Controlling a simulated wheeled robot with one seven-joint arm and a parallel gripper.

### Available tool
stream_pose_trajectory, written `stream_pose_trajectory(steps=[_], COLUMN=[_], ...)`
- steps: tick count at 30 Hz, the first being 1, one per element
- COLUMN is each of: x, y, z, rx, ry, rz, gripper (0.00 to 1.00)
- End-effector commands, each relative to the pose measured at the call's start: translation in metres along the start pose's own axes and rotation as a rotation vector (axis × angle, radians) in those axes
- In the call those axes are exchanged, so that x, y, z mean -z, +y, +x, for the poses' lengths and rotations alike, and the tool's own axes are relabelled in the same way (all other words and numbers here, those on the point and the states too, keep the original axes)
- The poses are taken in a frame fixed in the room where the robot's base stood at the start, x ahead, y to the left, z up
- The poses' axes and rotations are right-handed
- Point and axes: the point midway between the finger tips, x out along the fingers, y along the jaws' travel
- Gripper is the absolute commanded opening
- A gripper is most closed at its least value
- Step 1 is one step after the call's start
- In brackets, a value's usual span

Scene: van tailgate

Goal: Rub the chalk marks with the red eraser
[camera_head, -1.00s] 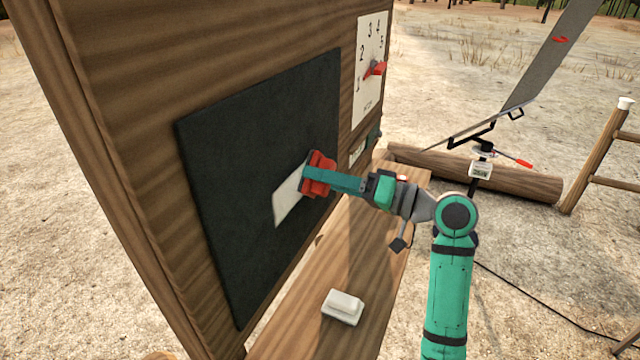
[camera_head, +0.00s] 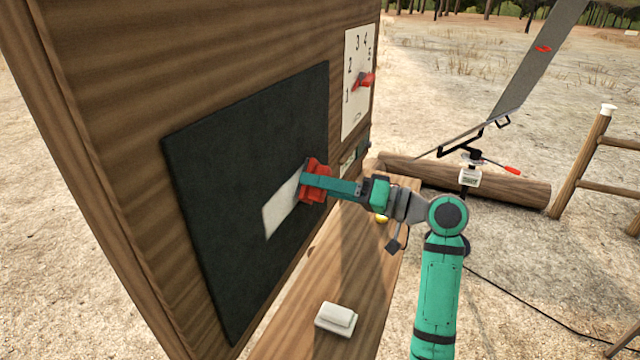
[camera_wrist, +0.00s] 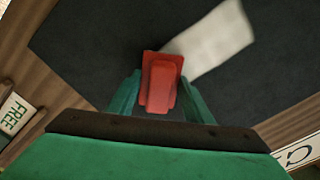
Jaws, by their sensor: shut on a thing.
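The red eraser (camera_head: 314,181) is between the fingers of my gripper (camera_head: 322,184), which is shut on it. The eraser is at the black board (camera_head: 215,160), at the right end of a pale chalk patch (camera_head: 282,208). In the wrist view the eraser (camera_wrist: 161,82) sits between the green fingers, and the chalk patch (camera_wrist: 213,42) extends to its upper right. The eraser appears against or very near the board; exact contact is hard to tell.
A white eraser-like block (camera_head: 336,317) lies on the wooden shelf (camera_head: 290,325) below the board. A numbered dial panel with a red pointer (camera_head: 364,80) is right of the board. A log (camera_head: 480,183) and a ladder-like wooden frame (camera_head: 592,160) stand behind, right.

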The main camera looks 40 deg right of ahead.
Motion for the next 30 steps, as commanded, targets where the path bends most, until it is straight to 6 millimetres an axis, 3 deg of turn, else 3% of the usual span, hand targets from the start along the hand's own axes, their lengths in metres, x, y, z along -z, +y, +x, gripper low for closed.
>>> stream_pose_trajectory(steps=[30], x=[-0.041], y=[-0.041], z=[0.003], rx=[0.001], ry=[0.0], rz=[-0.002], gripper=[0.28])
